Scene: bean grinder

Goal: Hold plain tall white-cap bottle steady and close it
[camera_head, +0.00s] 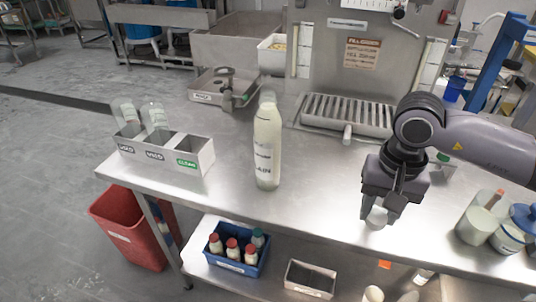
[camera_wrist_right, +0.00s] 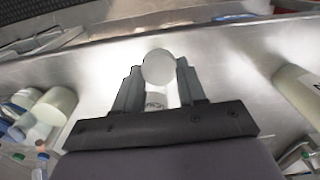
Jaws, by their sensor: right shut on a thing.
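A tall pale bottle (camera_head: 268,150) with dark lettering stands upright near the middle of the steel table. Its top is blurred, so I cannot tell whether a cap is on it. Part of a pale lettered bottle (camera_wrist_right: 300,92) shows at the right of the wrist view. My right gripper (camera_head: 380,208) points down by the table's front edge, right of the tall bottle and apart from it. It is shut on a small white round piece (camera_head: 376,218), likely a cap, which also shows between the fingers in the wrist view (camera_wrist_right: 158,67). My left gripper is not in view.
A divided grey bin (camera_head: 203,160) with clear containers stands at the table's left. A metal tray (camera_head: 205,95) and a drain grate (camera_head: 345,112) lie behind. White containers (camera_head: 478,222) stand at the right. A blue crate (camera_head: 238,264) of bottles sits below. The table between bottle and gripper is clear.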

